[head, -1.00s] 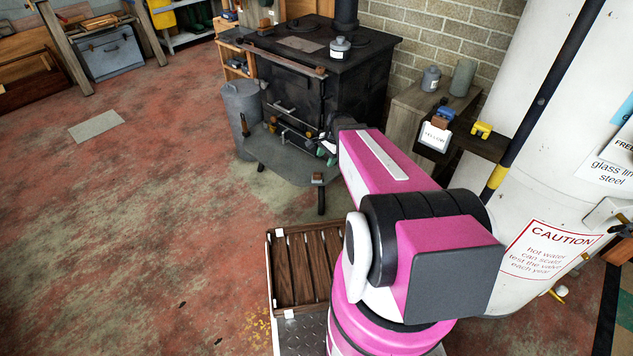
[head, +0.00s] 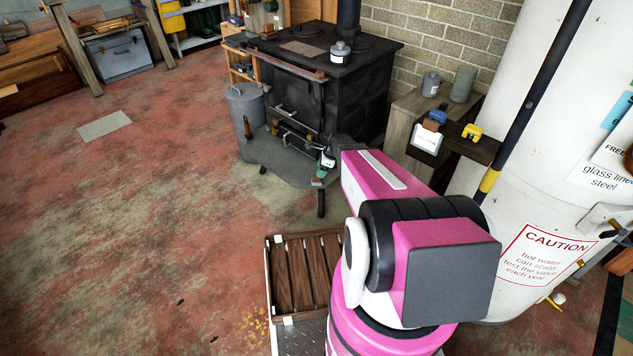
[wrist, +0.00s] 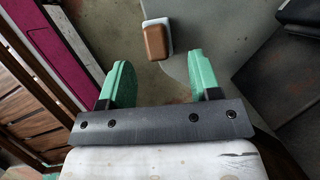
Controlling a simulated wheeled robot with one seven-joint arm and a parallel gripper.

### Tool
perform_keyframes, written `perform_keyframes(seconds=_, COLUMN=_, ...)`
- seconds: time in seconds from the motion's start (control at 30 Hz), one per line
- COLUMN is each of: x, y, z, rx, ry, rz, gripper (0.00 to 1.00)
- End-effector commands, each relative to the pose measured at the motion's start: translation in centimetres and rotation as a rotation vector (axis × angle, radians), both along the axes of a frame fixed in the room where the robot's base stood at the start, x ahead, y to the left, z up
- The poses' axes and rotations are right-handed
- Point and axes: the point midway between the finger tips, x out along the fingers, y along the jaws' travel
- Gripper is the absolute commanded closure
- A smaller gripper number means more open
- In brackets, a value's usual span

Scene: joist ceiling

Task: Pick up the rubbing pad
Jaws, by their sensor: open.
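The rubbing pad, a small block with a brown top and a pale underside, shows in the wrist view (wrist: 157,41), lying at the edge of a grey slab. In the head view my gripper (head: 327,162) is mostly hidden behind my pink arm, close to the pad.
The grey slab (head: 272,168) carries the black stove (head: 315,85) and a grey lidded bin (head: 245,108). A slatted wooden tray (head: 306,272) sits beside my arm. A white tank (head: 530,130) stands at right. The red floor at left is largely clear.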

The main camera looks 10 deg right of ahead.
Motion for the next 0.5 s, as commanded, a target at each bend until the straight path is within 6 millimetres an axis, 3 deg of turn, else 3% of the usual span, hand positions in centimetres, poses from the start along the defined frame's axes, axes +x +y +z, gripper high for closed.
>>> perform_keyframes(seconds=0.5, x=0.2, y=2.3, z=-4.7, rx=0.0, ry=-0.001, rz=0.0, gripper=0.43)
